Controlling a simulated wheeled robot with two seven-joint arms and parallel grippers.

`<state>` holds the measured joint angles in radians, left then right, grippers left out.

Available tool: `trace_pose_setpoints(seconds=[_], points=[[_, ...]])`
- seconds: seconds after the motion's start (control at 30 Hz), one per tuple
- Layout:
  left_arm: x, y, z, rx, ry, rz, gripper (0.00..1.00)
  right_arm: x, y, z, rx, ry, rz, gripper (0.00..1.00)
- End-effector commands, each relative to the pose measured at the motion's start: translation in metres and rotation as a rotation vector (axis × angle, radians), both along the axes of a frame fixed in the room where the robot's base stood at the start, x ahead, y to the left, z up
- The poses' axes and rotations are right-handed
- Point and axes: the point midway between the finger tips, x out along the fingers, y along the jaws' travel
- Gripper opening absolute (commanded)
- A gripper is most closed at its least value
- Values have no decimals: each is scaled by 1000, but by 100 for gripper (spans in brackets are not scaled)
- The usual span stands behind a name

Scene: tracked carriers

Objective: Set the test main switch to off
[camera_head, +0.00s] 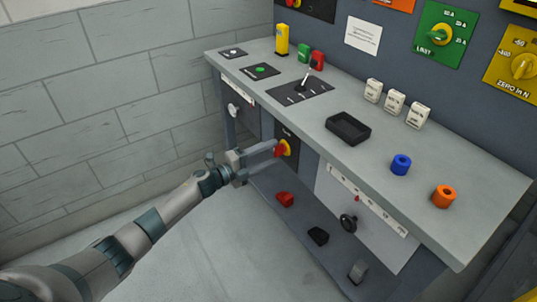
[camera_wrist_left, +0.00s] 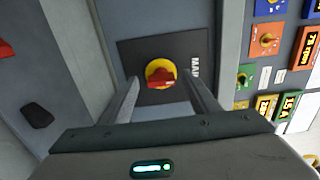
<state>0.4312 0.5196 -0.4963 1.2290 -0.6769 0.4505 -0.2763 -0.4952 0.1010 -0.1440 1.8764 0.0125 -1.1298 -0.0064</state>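The main switch (camera_head: 286,147) is a red rotary handle on a yellow round base, set on a dark plate on the desk's front face. It also shows in the left wrist view (camera_wrist_left: 158,72), where the plate's lettering is partly hidden. I cannot tell which setting the handle points to. My left gripper (camera_head: 276,151) is right in front of the switch. In the left wrist view its fingers (camera_wrist_left: 160,88) are apart, one to each side of the red handle, with gaps visible. My right gripper is not in view.
The desk top (camera_head: 330,165) carries a black tray (camera_head: 348,128), a lever (camera_head: 304,82), and blue (camera_head: 401,164) and orange (camera_head: 444,196) cylinders. Red (camera_head: 285,199), black (camera_head: 318,236) and grey (camera_head: 357,271) pedals sit below. A black knob (camera_head: 348,222) is right of the switch. A block wall stands left.

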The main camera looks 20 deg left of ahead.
Motion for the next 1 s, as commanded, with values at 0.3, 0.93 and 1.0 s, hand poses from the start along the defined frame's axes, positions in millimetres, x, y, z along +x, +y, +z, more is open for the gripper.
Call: trace_pose_setpoints(seconds=[0.3,0.93,1.0], points=[[-1,0,1,0,-1,0,55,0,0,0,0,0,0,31],[-67,52,-2,2,1,0,55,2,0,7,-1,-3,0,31],[-78,61,-2,3,2,0,55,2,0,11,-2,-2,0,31]])
